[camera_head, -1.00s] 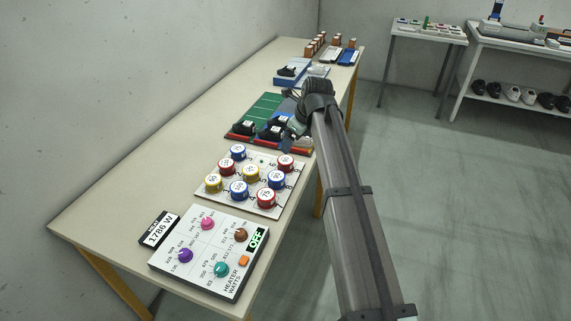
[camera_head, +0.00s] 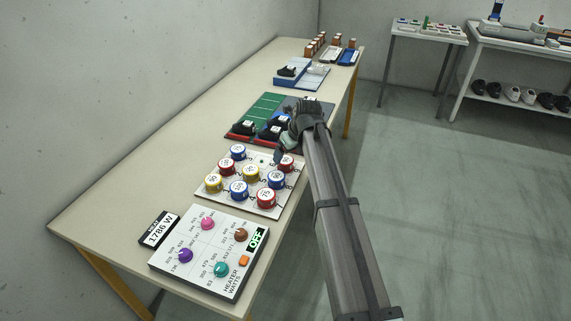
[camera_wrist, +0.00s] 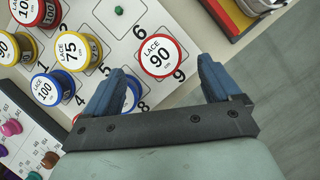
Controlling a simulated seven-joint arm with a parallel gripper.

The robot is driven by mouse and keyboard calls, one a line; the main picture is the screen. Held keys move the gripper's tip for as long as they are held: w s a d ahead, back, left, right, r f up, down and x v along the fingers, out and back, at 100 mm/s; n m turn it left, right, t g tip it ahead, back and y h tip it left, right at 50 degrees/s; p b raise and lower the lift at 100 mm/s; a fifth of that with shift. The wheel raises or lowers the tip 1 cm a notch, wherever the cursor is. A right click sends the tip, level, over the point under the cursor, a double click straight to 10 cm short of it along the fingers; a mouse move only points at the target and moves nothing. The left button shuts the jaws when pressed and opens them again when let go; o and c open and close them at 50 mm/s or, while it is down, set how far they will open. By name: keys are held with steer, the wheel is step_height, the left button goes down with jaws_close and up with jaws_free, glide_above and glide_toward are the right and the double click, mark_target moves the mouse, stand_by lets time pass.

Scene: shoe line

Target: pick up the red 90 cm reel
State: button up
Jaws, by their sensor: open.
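The red reel labelled LACE 90 cm (camera_wrist: 160,55) stands upright on the white numbered board (camera_wrist: 150,83), near a printed 9. In the head view this red reel (camera_head: 286,163) is at the board's far right corner, just below my gripper (camera_head: 285,150). In the wrist view my gripper (camera_wrist: 160,82) is open, with one blue finger left and one right of the reel's near side. The reel's label lies just beyond the line between the fingertips. Nothing is held. Whether the fingers touch the reel cannot be told.
A blue reel (camera_wrist: 131,96) is partly hidden behind the left finger. Yellow 75 (camera_wrist: 72,50) and blue 100 (camera_wrist: 45,90) reels stand further left. A small green peg (camera_wrist: 119,10) is on the board. A heater panel (camera_head: 211,252) lies in front; dark shoes (camera_head: 244,128) lie beyond.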

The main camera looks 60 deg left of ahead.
mark_target(286, 160)
steer(key=shift+x, duration=2.85)
steer(key=shift+a+r, duration=0.1)
steer(key=c, duration=1.1)
